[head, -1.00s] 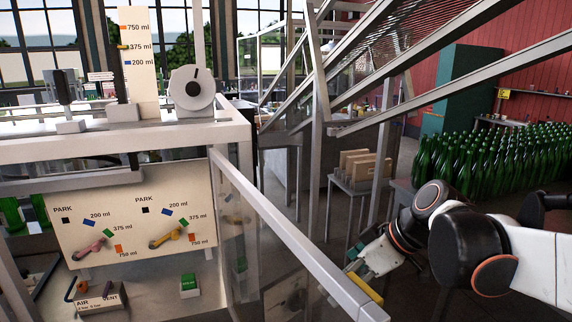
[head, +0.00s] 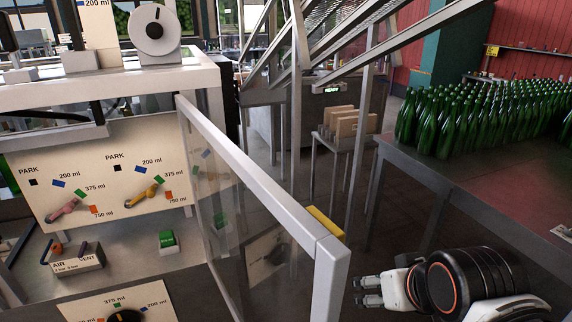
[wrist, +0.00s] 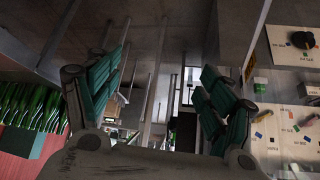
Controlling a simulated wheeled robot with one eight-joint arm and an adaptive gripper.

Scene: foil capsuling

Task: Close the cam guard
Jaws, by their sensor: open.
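The cam guard (head: 262,185) is a clear panel in a pale metal frame. It stands swung out from the machine front toward me, its near post (head: 331,285) at lower centre in the head view. A yellow handle (head: 325,222) sits on its right-hand side near the top corner. My gripper (head: 358,291) is to the right of the near post, lower than the handle and apart from it in the picture. In the wrist view its two teal-padded fingers (wrist: 165,95) are spread wide with nothing between them.
A dark table (head: 470,190) with many green bottles (head: 480,120) stands at right. Boxes (head: 345,122) sit on a small stand. Floor between is clear.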

